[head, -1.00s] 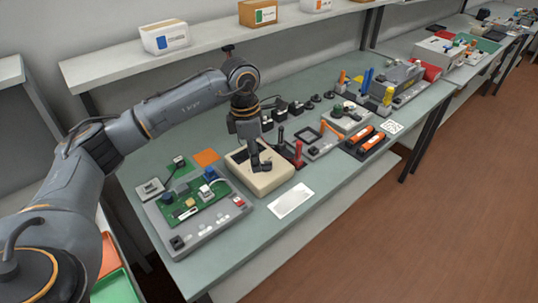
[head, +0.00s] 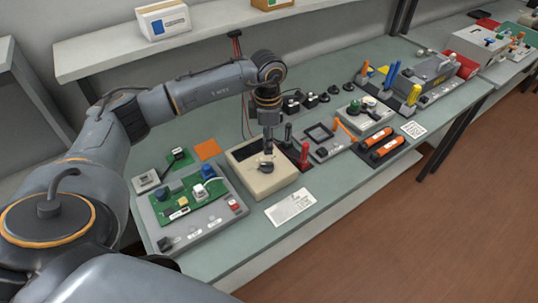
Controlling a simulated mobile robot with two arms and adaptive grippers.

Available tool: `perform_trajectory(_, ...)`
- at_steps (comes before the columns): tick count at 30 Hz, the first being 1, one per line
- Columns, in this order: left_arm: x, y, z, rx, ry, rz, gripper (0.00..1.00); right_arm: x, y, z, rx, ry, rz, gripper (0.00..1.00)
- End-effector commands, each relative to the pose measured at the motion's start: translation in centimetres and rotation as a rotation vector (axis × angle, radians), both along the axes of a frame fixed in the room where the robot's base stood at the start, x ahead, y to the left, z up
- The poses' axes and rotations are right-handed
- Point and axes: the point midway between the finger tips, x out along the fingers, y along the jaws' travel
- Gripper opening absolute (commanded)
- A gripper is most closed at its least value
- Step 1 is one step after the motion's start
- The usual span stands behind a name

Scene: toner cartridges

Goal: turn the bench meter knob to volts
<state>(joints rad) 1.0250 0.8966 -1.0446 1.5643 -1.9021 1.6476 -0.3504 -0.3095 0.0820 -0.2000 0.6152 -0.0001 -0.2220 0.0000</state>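The bench meter is a cream box (head: 265,183) with a dark display, standing on the green bench. Its dark knob (head: 266,168) is on the top face, towards the front. My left gripper (head: 268,152) points straight down just above the knob. Its fingers appear as one narrow dark shape, seen edge-on, so the gap between them is hidden. I cannot tell whether the fingertips touch the knob, and the knob's exact setting is too small to read. My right gripper is not in view.
A grey tray with a green circuit board (head: 185,205) is left of the meter. Red and black probes (head: 304,155) stand close on its right. A white printed card (head: 291,205) lies in front. Orange cartridges (head: 382,147) lie farther right. A shelf (head: 100,55) runs behind.

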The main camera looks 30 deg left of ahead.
Motion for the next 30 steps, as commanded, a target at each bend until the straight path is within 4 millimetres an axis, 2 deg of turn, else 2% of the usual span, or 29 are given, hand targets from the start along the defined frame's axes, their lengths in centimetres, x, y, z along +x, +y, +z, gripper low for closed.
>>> perform_trajectory(5,-0.1,0.0,-3.6,0.000,0.005,0.002,0.32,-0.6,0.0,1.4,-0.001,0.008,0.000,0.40)
perform_trajectory(12,0.0,-0.1,-7.1,0.000,0.002,0.001,0.32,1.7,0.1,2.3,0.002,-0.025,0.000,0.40)
perform_trajectory(17,0.1,0.0,-8.0,0.001,-0.001,0.001,0.32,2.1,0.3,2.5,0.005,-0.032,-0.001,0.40)
perform_trajectory(24,0.1,0.0,-8.1,0.001,-0.001,0.000,0.32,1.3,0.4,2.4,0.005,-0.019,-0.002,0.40)
perform_trajectory(25,0.1,0.0,-8.1,0.001,-0.001,0.000,0.30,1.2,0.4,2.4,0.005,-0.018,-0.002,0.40)
perform_trajectory(29,0.1,0.0,-8.1,0.001,-0.001,0.000,0.04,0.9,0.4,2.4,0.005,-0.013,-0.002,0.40)
perform_trajectory(30,0.1,0.0,-8.1,0.001,-0.001,0.000,0.00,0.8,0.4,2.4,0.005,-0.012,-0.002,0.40)
